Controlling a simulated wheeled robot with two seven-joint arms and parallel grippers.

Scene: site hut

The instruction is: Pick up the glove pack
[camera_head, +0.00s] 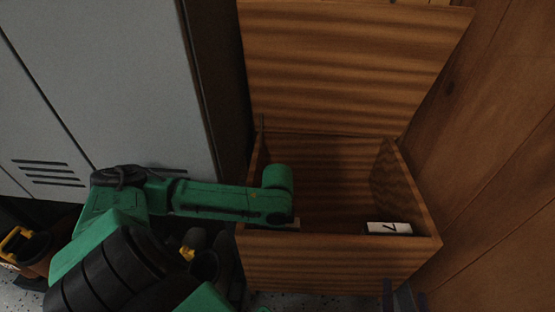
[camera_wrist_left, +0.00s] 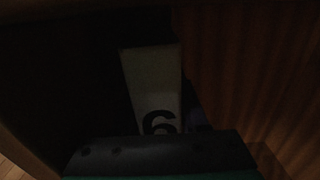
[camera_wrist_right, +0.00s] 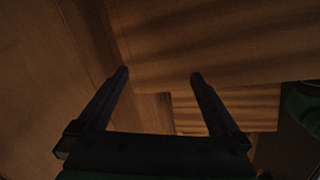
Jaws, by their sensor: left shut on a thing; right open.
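A white block marked 6 (camera_wrist_left: 152,85) stands out in the dark left wrist view. It sits between where the jaws of my left gripper (camera_wrist_left: 160,145) close. The fingers are lost in shadow, and no print shows whether this is the glove pack. In the head view my green left arm reaches over the open wooden chest (camera_head: 330,262), and its gripper is hidden. A white piece with a dark mark like a 7 (camera_head: 389,228) lies inside, at the front right. My right gripper (camera_head: 405,292) is open and empty in front of the chest, as the right wrist view shows (camera_wrist_right: 159,75).
The chest lid (camera_head: 350,60) stands raised at the back. Grey lockers (camera_head: 110,80) are on the left and a plank wall (camera_head: 500,130) is close on the right. An orange and black object (camera_head: 22,245) sits on the floor at the far left.

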